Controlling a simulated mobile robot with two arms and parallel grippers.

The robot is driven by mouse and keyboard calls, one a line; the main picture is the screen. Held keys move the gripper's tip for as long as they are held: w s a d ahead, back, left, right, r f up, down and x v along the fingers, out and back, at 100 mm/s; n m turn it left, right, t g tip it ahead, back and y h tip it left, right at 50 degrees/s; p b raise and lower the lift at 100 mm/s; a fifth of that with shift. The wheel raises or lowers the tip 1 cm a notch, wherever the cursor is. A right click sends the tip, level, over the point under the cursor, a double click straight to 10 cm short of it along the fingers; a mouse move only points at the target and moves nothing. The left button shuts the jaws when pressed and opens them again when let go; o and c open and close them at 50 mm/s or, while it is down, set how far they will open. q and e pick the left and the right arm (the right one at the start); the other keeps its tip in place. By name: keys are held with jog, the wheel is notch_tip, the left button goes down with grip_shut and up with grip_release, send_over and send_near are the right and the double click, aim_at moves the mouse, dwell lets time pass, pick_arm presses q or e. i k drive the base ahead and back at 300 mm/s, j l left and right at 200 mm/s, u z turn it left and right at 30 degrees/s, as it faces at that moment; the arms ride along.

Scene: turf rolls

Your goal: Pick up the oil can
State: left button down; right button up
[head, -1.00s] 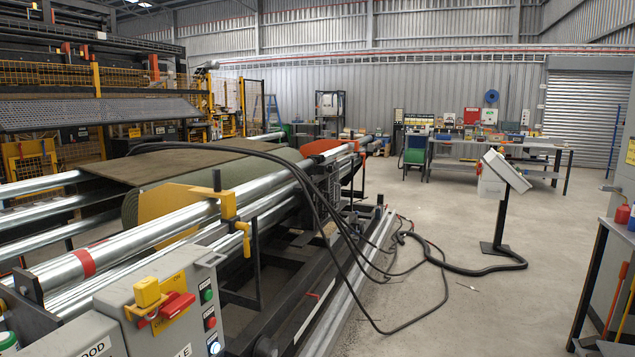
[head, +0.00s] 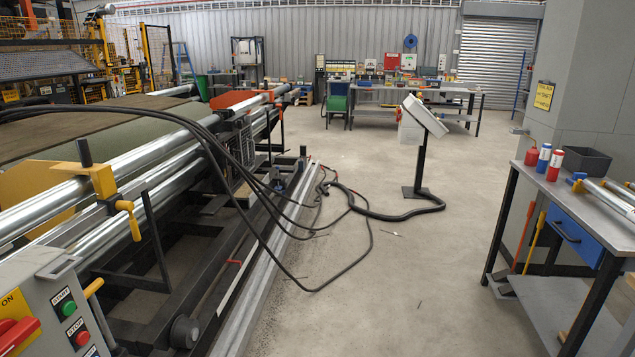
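A small red can (head: 531,156) with a narrow top stands at the left end of the grey workbench (head: 588,184) on the right. It looks like the oil can, but it is too small to be sure. Two cylinders, one blue and white (head: 544,158) and one red and white (head: 555,165), stand upright just right of it. Neither of my grippers is in view.
A dark grey open bin (head: 586,161) and metal rollers (head: 609,194) also lie on the workbench. Bare concrete floor (head: 400,270) lies between it and the roller machine on the left. Black cables (head: 330,270) and a control pedestal (head: 420,165) stand in this area.

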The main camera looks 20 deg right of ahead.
aim_at(532, 156)
jog(key=i+l+z, duration=0.3)
jog(key=i, duration=0.3)
jog(key=i+l+z, duration=0.25)
jog(key=i, duration=0.4)
jog(key=i+z, duration=0.3)
jog(key=i, duration=0.35)
jog(key=i+z, duration=0.15)
jog(key=i, duration=0.35)
jog(key=i+j+z, duration=0.15)
jog(key=i, duration=0.3)
jog(key=i+j+z, duration=0.2)
jog(key=i, duration=0.3)
jog(key=i+j+z, duration=0.15)
jog(key=i, duration=0.3)
jog(key=i+j, duration=0.05)
